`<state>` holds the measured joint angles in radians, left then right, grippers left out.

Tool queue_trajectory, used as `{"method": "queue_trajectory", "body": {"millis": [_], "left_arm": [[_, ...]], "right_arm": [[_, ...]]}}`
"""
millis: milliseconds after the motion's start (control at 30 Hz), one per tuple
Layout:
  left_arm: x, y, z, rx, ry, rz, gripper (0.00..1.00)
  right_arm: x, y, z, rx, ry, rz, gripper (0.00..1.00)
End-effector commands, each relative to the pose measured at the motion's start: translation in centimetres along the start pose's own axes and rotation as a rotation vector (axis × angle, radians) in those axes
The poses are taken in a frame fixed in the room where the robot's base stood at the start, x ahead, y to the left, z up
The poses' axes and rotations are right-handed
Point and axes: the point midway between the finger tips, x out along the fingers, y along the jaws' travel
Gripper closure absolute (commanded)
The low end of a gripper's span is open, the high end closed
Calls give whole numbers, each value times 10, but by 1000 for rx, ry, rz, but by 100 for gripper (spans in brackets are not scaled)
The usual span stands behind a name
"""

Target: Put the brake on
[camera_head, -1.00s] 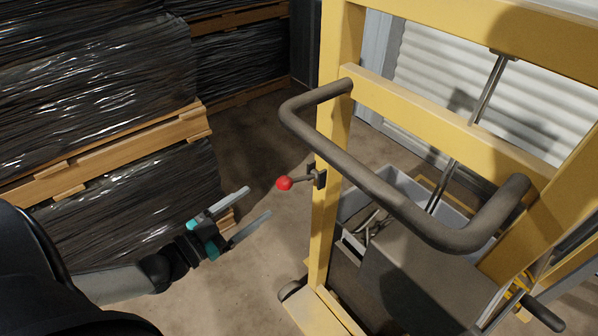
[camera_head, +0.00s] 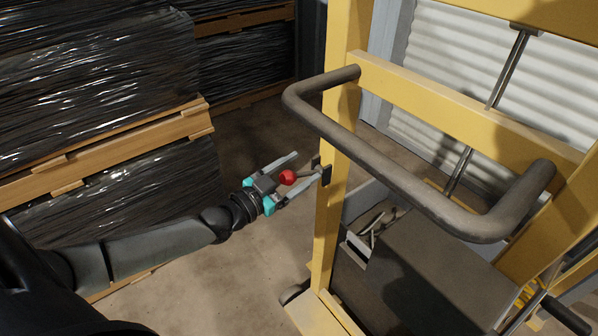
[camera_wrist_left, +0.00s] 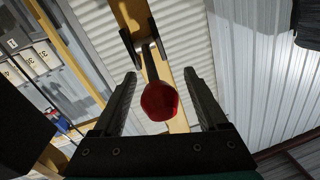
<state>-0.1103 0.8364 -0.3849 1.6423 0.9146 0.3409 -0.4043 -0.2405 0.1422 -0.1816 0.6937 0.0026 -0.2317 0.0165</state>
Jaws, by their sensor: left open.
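The brake lever has a red ball knob (camera_head: 288,177) on a short dark arm, mounted on a bracket (camera_head: 326,174) on the left post of the yellow frame (camera_head: 329,215). My left gripper (camera_head: 295,174) is open, with its two fingers on either side of the knob. In the left wrist view the red knob (camera_wrist_left: 159,101) sits between the open fingers (camera_wrist_left: 160,88), with a gap visible on each side. The lever's arm runs away from the knob toward the yellow post. My right gripper is not in view.
A thick grey push handle (camera_head: 400,185) juts from the yellow frame, above and right of the knob. Wrapped black bales (camera_head: 100,90) on wooden pallets stand at the left. A grey bin (camera_head: 362,203) with scrap sits behind the frame. Bare floor lies between bales and frame.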

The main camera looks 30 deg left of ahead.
Motion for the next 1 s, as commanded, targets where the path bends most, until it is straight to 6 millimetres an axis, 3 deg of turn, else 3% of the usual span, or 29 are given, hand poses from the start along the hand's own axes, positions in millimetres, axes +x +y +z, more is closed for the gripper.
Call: {"method": "queue_trajectory", "body": {"millis": [333, 1000], "left_arm": [[2, 0, 0, 0, 0, 0, 25], [2, 0, 0, 0, 0, 0, 100]], "right_arm": [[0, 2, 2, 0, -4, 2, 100], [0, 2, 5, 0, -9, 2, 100]]}}
